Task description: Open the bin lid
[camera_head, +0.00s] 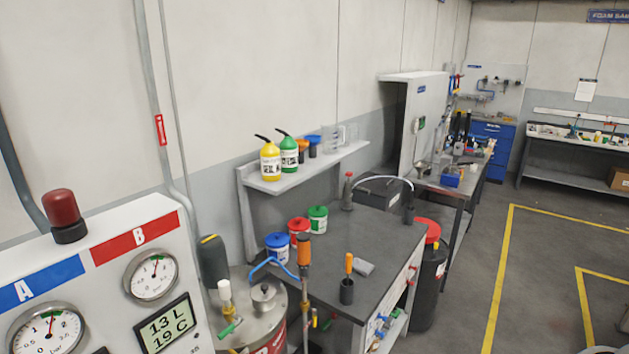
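A tall dark bin (431,282) with a red top (428,230) stands on the floor at the right end of the grey workbench (345,245). The bench and the things on it hide part of its left side. The red top sits on the bin; I cannot tell from here whether it is fully closed. Neither of my grippers can be made out in the head view, and nothing is seen touching the bin.
Blue, red and green-lidded tubs (317,219) stand on the bench. An orange-handled tool (348,264) stands in a dark holder near its front. A gauge panel (110,275) fills the lower left. Open floor with yellow lines (500,265) lies right of the bin.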

